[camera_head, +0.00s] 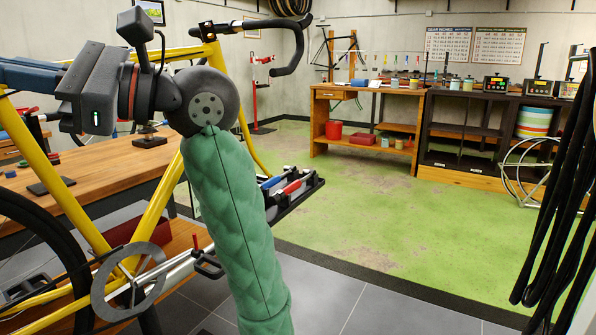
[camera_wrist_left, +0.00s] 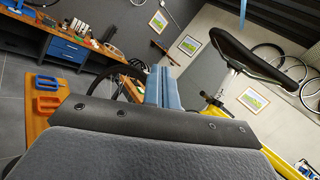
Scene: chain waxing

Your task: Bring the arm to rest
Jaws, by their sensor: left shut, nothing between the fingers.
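My left arm, in a green quilted sleeve (camera_head: 235,220), rises from the bottom middle of the head view and bends at a grey wrist. My left gripper (camera_head: 22,76) points to the left with its blue fingers side by side. In the left wrist view the blue fingers (camera_wrist_left: 163,88) are together with nothing between them. The gripper is in front of the yellow bicycle frame (camera_head: 158,203) in the head view. I cannot tell how wide the gap to the frame is. My right gripper is in neither view.
The bicycle's black handlebar (camera_head: 290,50) is behind my wrist, and its saddle (camera_wrist_left: 250,58) shows in the wrist view. A wooden workbench (camera_head: 110,165) is at left. Black straps (camera_head: 565,190) hang at right. The green floor (camera_head: 350,215) is largely clear.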

